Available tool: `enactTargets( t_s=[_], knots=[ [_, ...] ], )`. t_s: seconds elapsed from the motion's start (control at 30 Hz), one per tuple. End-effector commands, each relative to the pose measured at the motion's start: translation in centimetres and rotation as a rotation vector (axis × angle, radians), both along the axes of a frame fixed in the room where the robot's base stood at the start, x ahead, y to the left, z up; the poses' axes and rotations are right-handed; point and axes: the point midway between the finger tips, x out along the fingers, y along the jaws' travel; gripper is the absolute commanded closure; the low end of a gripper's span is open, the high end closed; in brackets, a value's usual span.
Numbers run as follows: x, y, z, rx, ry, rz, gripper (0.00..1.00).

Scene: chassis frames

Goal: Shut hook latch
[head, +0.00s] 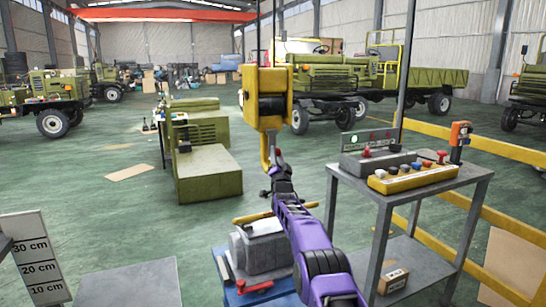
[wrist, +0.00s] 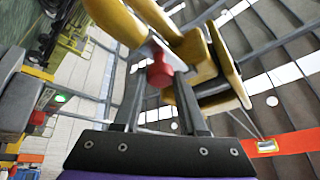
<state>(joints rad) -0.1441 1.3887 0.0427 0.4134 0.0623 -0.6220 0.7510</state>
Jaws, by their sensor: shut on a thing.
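A yellow hoist block (head: 265,97) hangs in the middle of the head view, with a yellow hook (head: 265,150) below it. My gripper (head: 277,172) reaches up to the hook from below on my purple arm. In the wrist view the yellow hook (wrist: 118,20) fills the top, with a grey latch (wrist: 155,48) beside it. The latch has a red knob (wrist: 160,73). My gripper (wrist: 163,88) has its two dark fingers on either side of this knob, shut on it. I cannot tell how far the latch stands from the hook tip.
A grey steel table (head: 350,178) at right carries a yellow control box (head: 412,178) with several knobs. A grey machine part (head: 262,245) stands on a blue base below the arm. A green cabinet (head: 208,175) is behind left.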

Motion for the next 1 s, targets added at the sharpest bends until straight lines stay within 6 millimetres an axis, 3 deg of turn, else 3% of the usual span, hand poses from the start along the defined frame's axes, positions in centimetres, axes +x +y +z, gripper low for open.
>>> enactTargets(
  t_s=[0.73,0.77,0.9,1.0],
  knots=[
    [-0.04,-0.74,0.05,0.017,-0.043,0.001,1.0],
    [-0.04,-0.74,0.05,0.017,-0.043,0.001,0.53],
    [-0.02,-0.75,-0.03,0.017,-0.042,0.001,0.29],
    [-0.02,-0.77,-0.09,0.016,-0.042,0.0,0.29]
  ],
)
